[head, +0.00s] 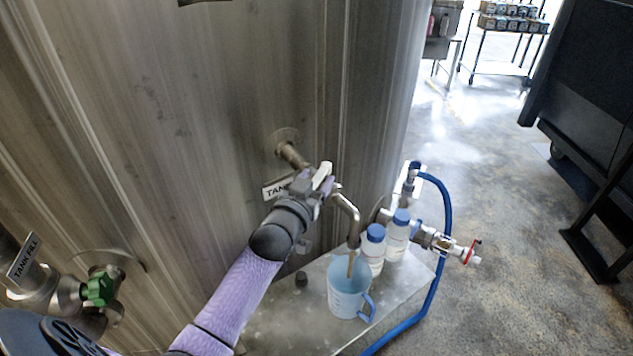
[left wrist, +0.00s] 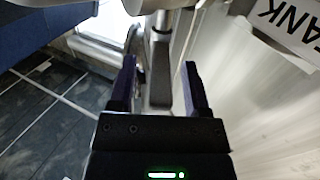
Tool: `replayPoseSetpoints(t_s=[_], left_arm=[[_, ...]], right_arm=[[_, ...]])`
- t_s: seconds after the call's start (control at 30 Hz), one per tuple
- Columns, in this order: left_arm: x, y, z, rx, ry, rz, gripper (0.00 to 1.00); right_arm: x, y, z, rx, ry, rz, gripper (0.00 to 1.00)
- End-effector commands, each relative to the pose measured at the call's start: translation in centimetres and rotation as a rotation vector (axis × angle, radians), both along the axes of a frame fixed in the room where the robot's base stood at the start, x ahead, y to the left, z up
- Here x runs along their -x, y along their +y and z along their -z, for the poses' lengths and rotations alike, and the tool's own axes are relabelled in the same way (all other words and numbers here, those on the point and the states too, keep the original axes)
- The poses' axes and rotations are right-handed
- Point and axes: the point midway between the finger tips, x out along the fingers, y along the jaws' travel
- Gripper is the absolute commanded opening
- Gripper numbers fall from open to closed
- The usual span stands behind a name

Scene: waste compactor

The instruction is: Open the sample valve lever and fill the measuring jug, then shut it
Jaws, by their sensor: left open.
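A measuring jug (head: 349,290), pale blue with a blue handle, stands upright on a metal ledge under the curved spout (head: 347,208) of the sample line. A thin brownish strip runs from the spout's mouth into the jug; I cannot tell whether it is liquid or tube. My left gripper (head: 322,183) is open at the sample valve, hiding most of it and its lever. In the left wrist view, a grey bar (left wrist: 159,85), possibly the lever, lies between the two spread fingers of the gripper (left wrist: 159,82), with gaps on both sides. My right gripper is not in view.
Two blue-capped bottles (head: 374,248) stand right beside the jug. A blue hose (head: 447,215) and a red-handled valve (head: 470,251) are at the ledge's right. The big steel tank (head: 190,130) fills the left. A green valve handle (head: 99,289) is lower left.

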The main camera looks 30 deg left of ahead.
Motion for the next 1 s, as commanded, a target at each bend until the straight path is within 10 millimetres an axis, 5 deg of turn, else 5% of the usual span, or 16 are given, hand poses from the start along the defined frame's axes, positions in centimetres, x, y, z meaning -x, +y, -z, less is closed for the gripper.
replayPoseSetpoints(t_s=[0.33, 0.63, 1.0], left_arm=[[-0.73, 0.10, -0.02, -0.001, 0.001, 0.000, 0.62], [-0.71, 0.09, -0.01, -0.001, 0.001, 0.000, 0.00], [-0.70, 0.07, 0.02, -0.001, 0.002, 0.001, 0.00]], right_arm=[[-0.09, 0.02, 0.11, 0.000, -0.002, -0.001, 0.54], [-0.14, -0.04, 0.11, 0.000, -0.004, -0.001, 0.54], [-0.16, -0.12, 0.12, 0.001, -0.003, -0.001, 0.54]])
